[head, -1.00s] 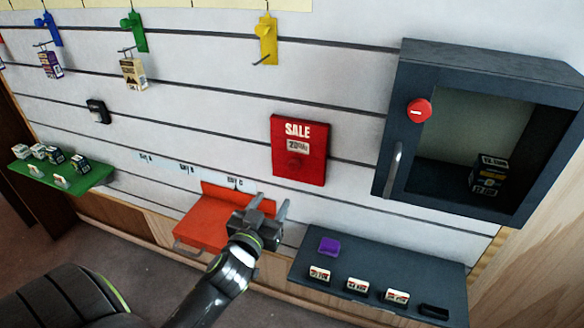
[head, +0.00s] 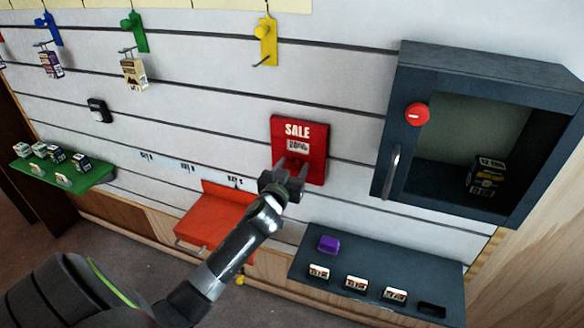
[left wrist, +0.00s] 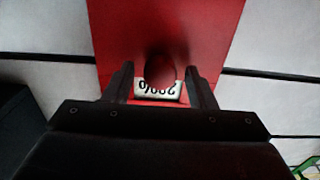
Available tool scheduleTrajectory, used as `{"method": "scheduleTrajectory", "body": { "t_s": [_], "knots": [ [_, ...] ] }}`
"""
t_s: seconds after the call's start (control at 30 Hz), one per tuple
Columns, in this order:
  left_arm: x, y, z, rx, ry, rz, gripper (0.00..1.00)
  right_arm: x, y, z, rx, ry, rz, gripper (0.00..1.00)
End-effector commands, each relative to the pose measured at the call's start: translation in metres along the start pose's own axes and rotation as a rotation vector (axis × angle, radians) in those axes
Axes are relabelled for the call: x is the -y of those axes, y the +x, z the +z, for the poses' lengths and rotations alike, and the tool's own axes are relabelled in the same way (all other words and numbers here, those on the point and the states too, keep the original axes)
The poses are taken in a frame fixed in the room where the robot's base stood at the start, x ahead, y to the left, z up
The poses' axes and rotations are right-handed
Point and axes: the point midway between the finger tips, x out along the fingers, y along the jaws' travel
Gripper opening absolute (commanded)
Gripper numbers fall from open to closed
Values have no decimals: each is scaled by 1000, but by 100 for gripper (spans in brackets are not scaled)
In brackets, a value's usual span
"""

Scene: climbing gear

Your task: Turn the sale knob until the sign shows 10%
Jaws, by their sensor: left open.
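The red sale sign (head: 314,172) hangs on the slatted wall, with "SALE" in white above a small white number plate (head: 298,146). The plate is hard to read in the head view; in the left wrist view the plate (left wrist: 158,90) appears upside down and seems to read 20%. The round red knob (left wrist: 160,69) sits between the fingers of my left gripper (left wrist: 160,84) in that view. My left gripper (head: 290,172) is open in front of the sign's lower part and hides the knob in the head view. Whether the fingers touch the knob cannot be told. My right gripper is not in view.
An orange shelf (head: 212,225) is below left of the sign. A dark cabinet (head: 392,130) with a red knob (head: 416,114) stands out from the wall at right.

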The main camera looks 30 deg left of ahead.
Motion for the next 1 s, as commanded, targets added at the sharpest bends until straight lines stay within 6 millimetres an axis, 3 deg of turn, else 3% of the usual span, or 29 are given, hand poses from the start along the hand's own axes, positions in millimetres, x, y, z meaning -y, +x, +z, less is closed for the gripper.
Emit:
{"method": "scheduleTrajectory", "body": {
  "t_s": [0.2, 0.53, 1.0],
  "knots": [
    [0, 0, 0, -1, 0, 0, 51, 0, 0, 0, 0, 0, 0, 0],
    [0, 0, 0, -1, 0, 0, 8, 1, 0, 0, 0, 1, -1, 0],
    [-1, 0, -1, -1, 126, 0, 8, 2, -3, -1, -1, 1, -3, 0]
  ]
}}
